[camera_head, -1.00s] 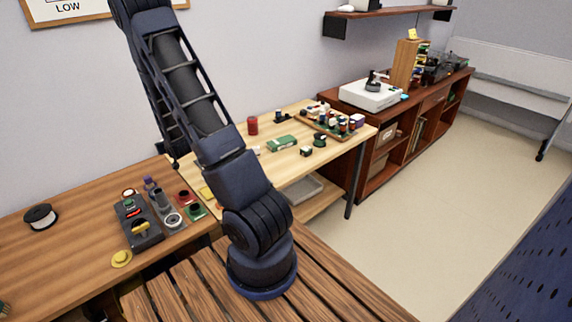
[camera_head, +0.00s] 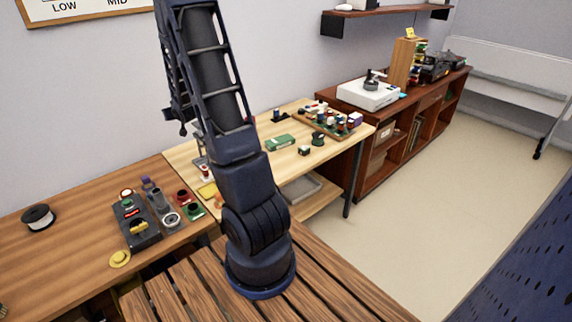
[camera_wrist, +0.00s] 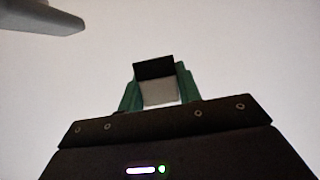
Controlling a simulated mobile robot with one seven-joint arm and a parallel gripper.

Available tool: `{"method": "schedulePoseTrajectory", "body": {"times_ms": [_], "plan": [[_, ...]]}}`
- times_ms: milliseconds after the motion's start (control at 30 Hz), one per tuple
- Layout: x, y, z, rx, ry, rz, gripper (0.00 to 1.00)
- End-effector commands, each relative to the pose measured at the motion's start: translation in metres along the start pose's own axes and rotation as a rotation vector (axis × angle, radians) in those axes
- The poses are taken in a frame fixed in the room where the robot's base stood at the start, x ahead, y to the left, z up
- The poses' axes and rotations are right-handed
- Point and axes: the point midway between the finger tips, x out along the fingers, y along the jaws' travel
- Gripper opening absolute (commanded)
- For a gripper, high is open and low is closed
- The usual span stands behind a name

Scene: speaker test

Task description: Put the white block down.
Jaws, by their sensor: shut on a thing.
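The white block (camera_wrist: 158,94) is between the green fingers of my gripper (camera_wrist: 157,82) in the wrist view. Its pale face is toward the camera, and a black band or face shows along its top. My gripper is shut on it, against a plain pale background, with no supporting surface visible under the block. In the head view my arm stands upright before the wall. I cannot make out the block there.
A brown table (camera_head: 70,250) at left holds a black spool (camera_head: 38,217) and a dark control box (camera_head: 136,226). A light wood table (camera_head: 296,160) behind my arm holds a green box (camera_head: 280,142) and a crowded tray (camera_head: 318,124). Its front right is fairly clear.

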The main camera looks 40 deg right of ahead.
Motion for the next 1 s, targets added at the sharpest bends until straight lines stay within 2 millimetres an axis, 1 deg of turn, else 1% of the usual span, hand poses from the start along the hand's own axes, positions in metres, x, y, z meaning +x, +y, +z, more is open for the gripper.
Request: {"method": "schedulePoseTrajectory", "body": {"times_ms": [33,100,300,467,700,867,1000], "plan": [[-0.003,0.015,0.000,0.005,0.001,0.010,0.12],[-0.006,0.033,0.001,0.006,0.001,0.017,0.12],[-0.019,0.084,0.004,0.015,0.002,0.036,0.12],[-0.033,0.122,0.010,0.020,0.001,0.049,0.12],[-0.059,0.178,0.020,0.030,0.000,0.070,0.12],[-0.079,0.213,0.028,0.034,0.001,0.081,0.12],[-0.099,0.242,0.036,0.039,0.001,0.093,0.12]]}}
